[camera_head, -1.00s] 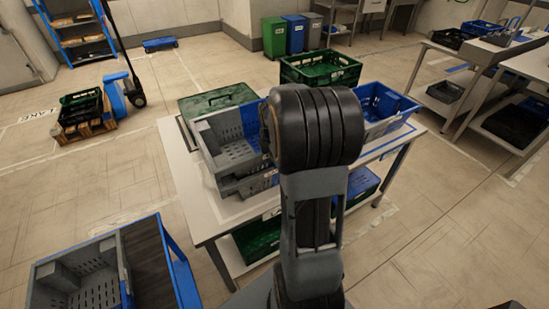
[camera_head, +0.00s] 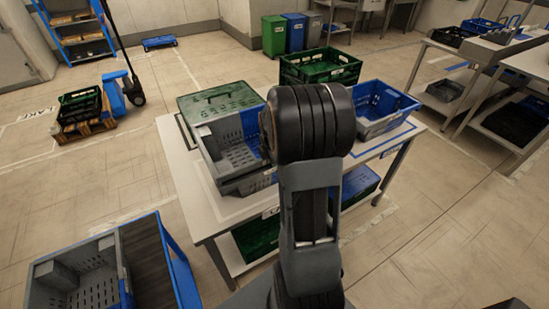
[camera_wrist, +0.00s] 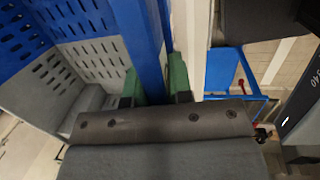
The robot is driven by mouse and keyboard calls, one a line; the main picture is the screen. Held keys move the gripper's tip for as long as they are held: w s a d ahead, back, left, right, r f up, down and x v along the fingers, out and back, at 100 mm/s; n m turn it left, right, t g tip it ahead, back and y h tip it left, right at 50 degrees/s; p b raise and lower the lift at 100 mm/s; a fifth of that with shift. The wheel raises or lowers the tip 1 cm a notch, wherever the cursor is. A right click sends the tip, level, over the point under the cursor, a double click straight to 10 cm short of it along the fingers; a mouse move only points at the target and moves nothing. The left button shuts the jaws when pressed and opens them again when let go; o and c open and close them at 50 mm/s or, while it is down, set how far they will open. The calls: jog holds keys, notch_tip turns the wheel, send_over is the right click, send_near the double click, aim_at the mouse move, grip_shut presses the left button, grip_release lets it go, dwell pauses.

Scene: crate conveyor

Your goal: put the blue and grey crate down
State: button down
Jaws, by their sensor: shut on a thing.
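The blue and grey crate (camera_head: 232,158) is upright at the front left of the white table (camera_head: 205,222), partly hidden behind my arm. Its grey end faces left and blue shows close to the arm. In the wrist view, my gripper (camera_wrist: 157,86) has its two green fingers on either side of the crate's blue wall (camera_wrist: 147,35), shut on it. The crate's inside is empty where I can see it. Its base is at or just above the tabletop; I cannot tell whether it touches. My fingers are hidden in the head view.
A green lidded crate (camera_head: 218,102) lies close behind the held crate. A green open crate (camera_head: 320,69) stands at the back, another blue and grey crate (camera_head: 378,108) at the right. A blue-framed cart (camera_head: 178,262) with a grey crate (camera_head: 75,283) stands at lower left.

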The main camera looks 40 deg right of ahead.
jog(key=c, duration=1)
grip_release()
notch_tip(320, 180, up, 13)
jog(key=s+a, duration=0.2)
jog(key=shift+s+a+m+t+y+p, duration=0.1)
jog(key=shift+s+a+m+t+y, duration=0.25)
jog(key=shift+s+a+m, duration=1.95)
jog(key=shift+s+a+m+t+y+p, duration=0.1)
jog(key=shift+s+a+m+t, duration=0.8)
jog(key=shift+a+m, duration=2.6)
jog(key=shift+s+a+m+t+y+p, duration=0.15)
jog(key=shift+s+a+m+y, duration=0.1)
jog(key=shift+s+a+m, duration=2.55)
jog(key=shift+w+a+n, duration=0.4)
jog(key=shift+w+a, duration=0.2)
jog(key=shift+w, duration=0.25)
